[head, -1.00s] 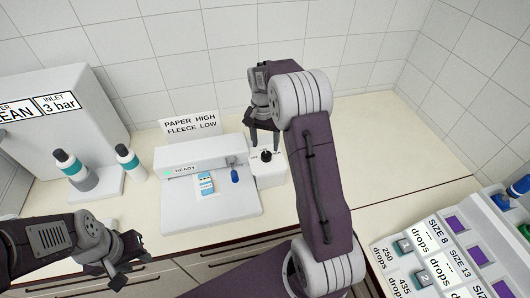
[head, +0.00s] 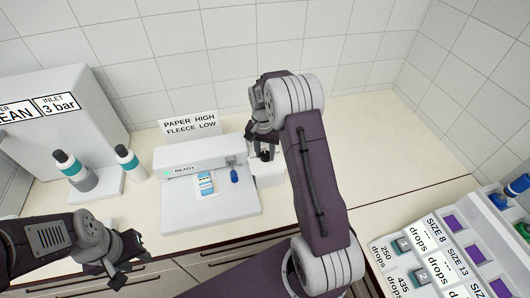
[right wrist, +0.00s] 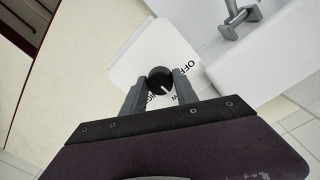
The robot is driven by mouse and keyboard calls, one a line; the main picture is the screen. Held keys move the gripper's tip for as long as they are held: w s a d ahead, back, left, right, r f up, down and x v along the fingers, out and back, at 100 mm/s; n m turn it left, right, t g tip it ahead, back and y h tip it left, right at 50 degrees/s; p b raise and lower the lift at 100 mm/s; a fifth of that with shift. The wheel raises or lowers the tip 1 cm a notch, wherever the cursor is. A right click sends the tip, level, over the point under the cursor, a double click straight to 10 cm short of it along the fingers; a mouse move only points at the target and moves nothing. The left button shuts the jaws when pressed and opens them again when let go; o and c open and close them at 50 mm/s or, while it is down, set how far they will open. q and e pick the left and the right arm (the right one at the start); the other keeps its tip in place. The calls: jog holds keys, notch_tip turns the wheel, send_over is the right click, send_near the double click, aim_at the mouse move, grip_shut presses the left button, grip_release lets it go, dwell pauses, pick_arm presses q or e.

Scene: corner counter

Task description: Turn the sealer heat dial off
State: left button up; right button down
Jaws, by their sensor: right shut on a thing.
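The sealer (head: 222,209) is a white machine on the counter with a green light and a READY label. Its white heat dial box (head: 269,175) stands at its right side, with the black dial (head: 265,156) on top. My right gripper (head: 263,150) reaches down from above and is shut on the dial. In the right wrist view the dial (right wrist: 160,77) sits between the two fingertips. Its white pointer line points down and slightly right, away from the OFF print (right wrist: 186,62). Other print is partly hidden by the fingers. My left gripper (head: 128,264) is open and empty at the lower left.
A sign (head: 190,124) reading PAPER HIGH FLEECE LOW stands behind the sealer. A blue-handled tool (head: 234,176) and a pouch (head: 205,183) are on the sealer. Two bottles (head: 130,163) stand left. A labelled rack (head: 450,250) is at right; the counter between is clear.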

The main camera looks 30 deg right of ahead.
jog(key=shift+r+n, duration=0.1)
jog(key=shift+n, duration=0.2)
jog(key=shift+n+p, duration=0.5)
jog(key=shift+n, duration=0.5)
jog(key=n+p, duration=0.1)
jog(key=n, duration=0.3)
jog(key=shift+d+n, duration=0.1)
jog(key=shift+n, duration=0.2)
jog(key=n+p, duration=0.1)
jog(key=n, duration=0.2)
jog(key=shift+n+p, duration=0.3)
jog(key=shift+n, duration=1.5)
jog(key=c, duration=0.9)
grip_release()
jog(key=shift+c, duration=0.2)
